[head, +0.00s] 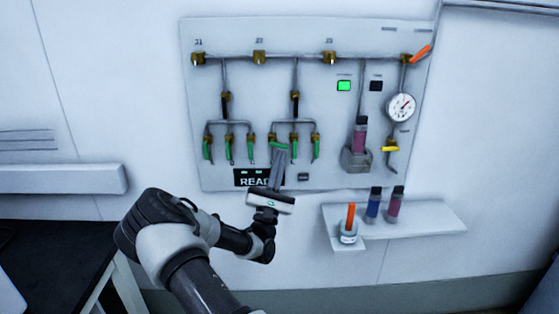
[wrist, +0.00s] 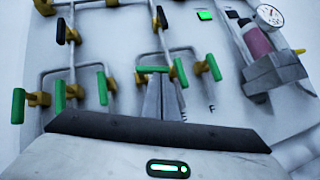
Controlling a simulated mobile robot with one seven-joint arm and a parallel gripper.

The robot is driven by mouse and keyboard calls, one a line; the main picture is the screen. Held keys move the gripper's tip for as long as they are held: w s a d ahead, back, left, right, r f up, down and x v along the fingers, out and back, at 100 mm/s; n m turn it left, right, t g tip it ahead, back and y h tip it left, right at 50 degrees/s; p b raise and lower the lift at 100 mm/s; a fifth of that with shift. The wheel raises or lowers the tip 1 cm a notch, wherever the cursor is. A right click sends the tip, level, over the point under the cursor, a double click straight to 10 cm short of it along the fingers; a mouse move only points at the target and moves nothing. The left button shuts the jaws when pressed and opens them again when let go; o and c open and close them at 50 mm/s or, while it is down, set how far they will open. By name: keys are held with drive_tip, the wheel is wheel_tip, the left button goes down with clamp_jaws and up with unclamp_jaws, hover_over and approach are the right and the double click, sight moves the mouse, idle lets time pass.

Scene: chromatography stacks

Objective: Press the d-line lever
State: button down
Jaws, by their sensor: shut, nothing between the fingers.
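The wall panel (head: 330,180) carries a row of several small green levers on brass valves. The fourth from the left, which I take for the d-line lever (head: 278,146), lies roughly level, while its neighbours hang down. It also shows as a level green strip in the wrist view (wrist: 152,69). My gripper (head: 280,153) is shut and empty, its fingertips right at or just below this lever. I cannot tell whether they touch. The fingers (wrist: 162,88) hide part of the valve and its letter; E and F are readable to their right.
The neighbouring green lever (head: 294,142) hangs close on the right, and another (head: 250,148) on the left. A dark display (head: 250,178) is partly covered by my gripper. A bottle holder (head: 356,159) and gauge (head: 401,107) are further right. A shelf (head: 425,220) with vials juts out below.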

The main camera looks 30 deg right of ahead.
drive_tip(key=shift+s+d+r+p, duration=0.3)
drive_tip(key=shift+d+r+p, duration=0.25)
drive_tip(key=shift+p, duration=0.4)
drive_tip(key=shift+f, duration=0.15)
